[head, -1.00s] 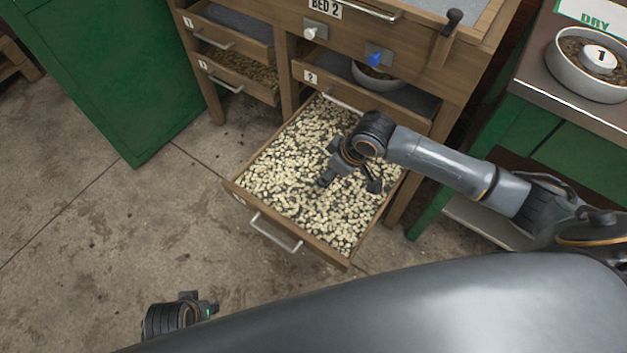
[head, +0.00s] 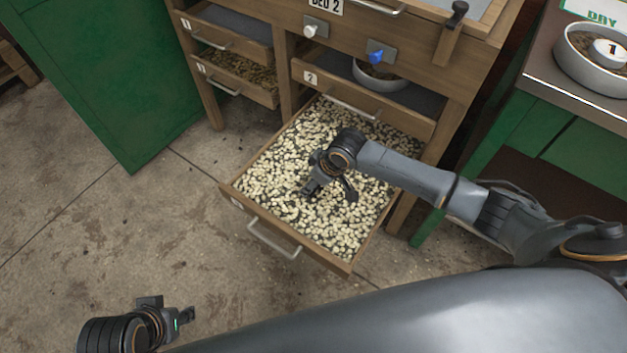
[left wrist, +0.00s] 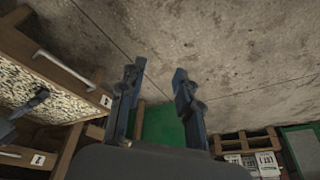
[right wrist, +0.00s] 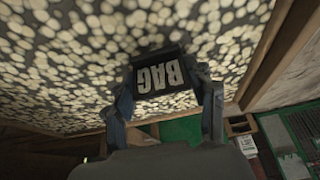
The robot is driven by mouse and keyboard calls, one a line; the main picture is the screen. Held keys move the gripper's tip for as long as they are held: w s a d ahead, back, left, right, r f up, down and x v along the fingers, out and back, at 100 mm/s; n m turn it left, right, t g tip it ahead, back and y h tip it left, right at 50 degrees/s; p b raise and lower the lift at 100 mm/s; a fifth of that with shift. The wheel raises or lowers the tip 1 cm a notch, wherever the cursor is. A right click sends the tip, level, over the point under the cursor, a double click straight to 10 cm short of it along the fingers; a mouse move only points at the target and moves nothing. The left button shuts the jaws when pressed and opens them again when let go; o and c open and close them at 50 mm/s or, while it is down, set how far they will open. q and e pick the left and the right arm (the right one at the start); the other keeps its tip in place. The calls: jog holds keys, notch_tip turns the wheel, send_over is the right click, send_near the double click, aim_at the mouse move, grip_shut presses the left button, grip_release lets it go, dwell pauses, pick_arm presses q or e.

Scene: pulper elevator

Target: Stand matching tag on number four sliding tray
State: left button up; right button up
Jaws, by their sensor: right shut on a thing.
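The pulled-out sliding tray (head: 345,262) is full of pale beans, with a small label on its front left too small to read. My right gripper (head: 328,192) is over the middle of this tray. In the right wrist view my right gripper (right wrist: 165,95) is shut on a black tag (right wrist: 158,76) that reads "BAG", upside down in that picture. The tag is not clear in the head view, and I cannot tell whether it touches the beans. My left gripper (head: 187,318) is away from the tray, over the floor. Its fingers (left wrist: 158,85) are apart and empty in the left wrist view.
The wooden bed cabinet (head: 395,45) holds a drawer labelled 2 (head: 362,110) above the tray and other trays at left. A green bench (head: 535,115) at right carries a bowl marked 1 (head: 590,75). The floor (head: 120,230) at left is clear.

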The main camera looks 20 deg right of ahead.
jog(key=shift+f, duration=0.1)
jog(key=o, duration=0.9)
jog(key=shift+r, duration=0.35)
pick_arm(q)
jog(key=s+f+p+x, duration=0.1)
jog(key=s+p+x, duration=0.2)
jog(key=x, duration=1)
jog(key=shift+g+p, duration=0.4)
jog(key=shift+p, duration=0.05)
pick_arm(e)
jog(key=v, duration=1.1)
jog(key=shift+s+d+r, duration=0.1)
jog(key=shift+s+r, duration=0.05)
jog(key=shift+r, duration=0.15)
pick_arm(q)
jog(key=shift+w+d, duration=0.1)
